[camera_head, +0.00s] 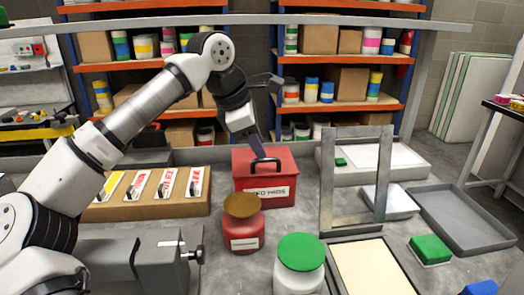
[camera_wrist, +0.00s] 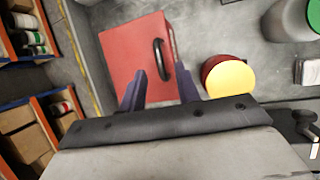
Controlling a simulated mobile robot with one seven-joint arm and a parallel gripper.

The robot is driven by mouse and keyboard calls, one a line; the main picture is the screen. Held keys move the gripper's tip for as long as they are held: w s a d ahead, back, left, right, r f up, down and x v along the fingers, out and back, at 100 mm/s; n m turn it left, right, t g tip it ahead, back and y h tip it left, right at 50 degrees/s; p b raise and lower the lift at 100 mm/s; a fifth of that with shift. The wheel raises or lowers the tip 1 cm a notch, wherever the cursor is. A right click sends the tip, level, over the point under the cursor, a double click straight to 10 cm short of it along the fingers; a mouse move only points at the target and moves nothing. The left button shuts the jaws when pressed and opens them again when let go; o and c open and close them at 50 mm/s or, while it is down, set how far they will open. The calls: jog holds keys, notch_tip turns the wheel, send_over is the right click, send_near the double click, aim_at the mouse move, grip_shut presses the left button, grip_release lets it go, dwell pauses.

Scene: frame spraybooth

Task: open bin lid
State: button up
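The red bin (camera_head: 262,186) stands on the grey bench with its lid (camera_head: 247,157) closed. A black arched handle (camera_head: 265,162) sits on the lid, and a white label is on the front. In the wrist view the red lid (camera_wrist: 122,58) fills the upper middle and the handle (camera_wrist: 159,56) shows near its right side. My gripper (camera_wrist: 160,69) is open and empty. Its two fingers are apart, and the handle appears between and just beyond the tips. In the head view my gripper hangs above the bin, close to the handle; I cannot tell if it touches.
A red jar with a brown top (camera_head: 242,224) stands just in front of the bin. A white jar with a green lid (camera_head: 299,265) is nearer. An upright grey frame (camera_head: 327,185) stands to the right. A cardboard board with labelled cards (camera_head: 150,208) lies left. Shelves stand behind.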

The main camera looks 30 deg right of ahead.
aim_at(262, 162)
jog(key=shift+x, duration=1.7)
grip_shut()
